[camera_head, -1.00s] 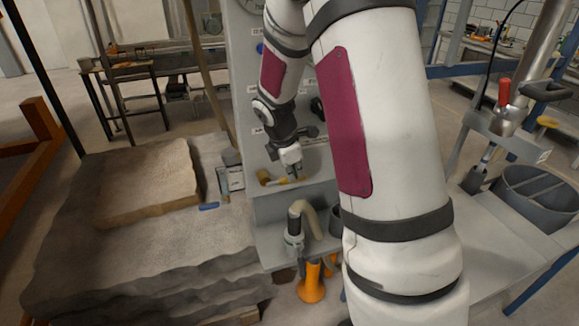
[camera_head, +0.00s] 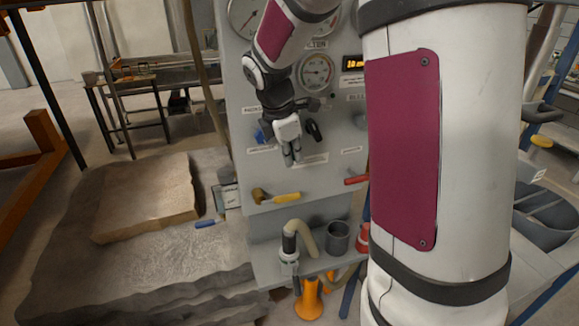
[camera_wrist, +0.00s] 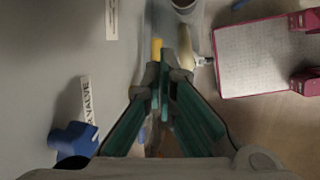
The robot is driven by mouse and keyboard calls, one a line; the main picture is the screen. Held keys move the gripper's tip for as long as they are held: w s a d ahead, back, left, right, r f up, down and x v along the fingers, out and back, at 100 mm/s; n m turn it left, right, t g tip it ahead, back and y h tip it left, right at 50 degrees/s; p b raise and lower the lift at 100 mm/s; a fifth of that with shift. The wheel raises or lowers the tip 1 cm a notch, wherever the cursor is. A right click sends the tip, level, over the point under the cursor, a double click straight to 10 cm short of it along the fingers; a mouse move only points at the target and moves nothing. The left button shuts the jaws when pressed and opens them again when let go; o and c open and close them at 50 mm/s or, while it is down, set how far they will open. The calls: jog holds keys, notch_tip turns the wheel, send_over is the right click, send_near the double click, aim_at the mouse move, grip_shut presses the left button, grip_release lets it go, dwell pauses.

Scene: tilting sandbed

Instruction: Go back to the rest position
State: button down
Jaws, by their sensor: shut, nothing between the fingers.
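My gripper (camera_head: 292,158) is shut and empty in the head view. It points down in front of the grey instrument panel (camera_head: 240,110), above a small ledge. In the wrist view the fingers (camera_wrist: 163,75) are together, with nothing seen between them. My large upper arm link covers the right part of the panel in the head view.
A black knob (camera_head: 313,130) and a blue valve handle (camera_wrist: 73,139) stick out near my gripper. A grey cup (camera_head: 338,236) and a hose fitting (camera_head: 290,245) stand on the lower shelf. The sandbed (camera_head: 120,265) with a raised block lies left. A red handle (camera_head: 357,180) is right.

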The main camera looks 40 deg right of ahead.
jog(key=s+a+r+m+t+y+b, duration=0.1)
jog(key=s+a+r+m+t, duration=0.1)
jog(key=s+a+r+m, duration=0.2)
jog(key=s+a+r+m+t+y+b, duration=0.1)
jog(key=s+a+r+m, duration=0.3)
jog(key=s+a+m, duration=0.7)
jog(key=shift+s+a+t+y, duration=0.75)
jog(key=shift+s+a, duration=0.25)
jog(key=shift+s, duration=0.9)
